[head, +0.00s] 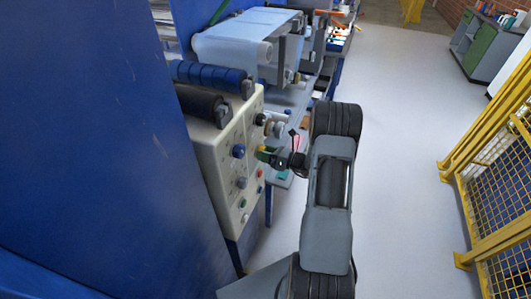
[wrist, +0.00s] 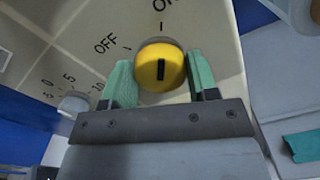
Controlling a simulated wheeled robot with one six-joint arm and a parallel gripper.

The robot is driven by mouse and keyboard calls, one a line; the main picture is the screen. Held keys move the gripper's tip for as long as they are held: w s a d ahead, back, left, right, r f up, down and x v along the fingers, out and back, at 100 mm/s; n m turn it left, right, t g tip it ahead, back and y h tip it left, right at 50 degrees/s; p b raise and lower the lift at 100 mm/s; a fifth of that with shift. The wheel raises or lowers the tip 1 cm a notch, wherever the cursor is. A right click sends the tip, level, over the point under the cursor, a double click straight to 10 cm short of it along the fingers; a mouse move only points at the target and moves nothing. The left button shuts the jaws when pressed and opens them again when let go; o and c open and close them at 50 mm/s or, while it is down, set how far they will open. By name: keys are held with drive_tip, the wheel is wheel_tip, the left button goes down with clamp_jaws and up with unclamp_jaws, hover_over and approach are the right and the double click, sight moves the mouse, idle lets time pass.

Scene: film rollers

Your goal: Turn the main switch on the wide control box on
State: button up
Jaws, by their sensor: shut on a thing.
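The wide control box (head: 222,160) is a cream panel on the left in the head view, with several knobs and buttons on its face. The main switch is a round yellow knob (wrist: 150,75) with a black bar, in the wrist view. The bar stands upright in the picture and lines up with the tick under the partly cut-off "ON" label; the "OFF" label (wrist: 106,43) is to its left. My gripper (wrist: 160,62) has its green fingers on both sides of the knob, shut on it. In the head view my gripper (head: 274,157) is at the panel face.
A blue knob (head: 238,151) and several small buttons share the panel. A numbered dial (wrist: 75,102) is lower left in the wrist view. Yellow fencing (head: 490,190) stands right; the floor between is clear.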

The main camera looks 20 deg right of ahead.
drive_tip(key=o, duration=0.9)
drive_tip(key=shift+o, duration=0.2)
drive_tip(key=b+v, duration=0.2)
drive_tip(key=v, duration=1.1)
drive_tip(key=shift+s+d, duration=0.25)
drive_tip(key=shift+s, duration=0.1)
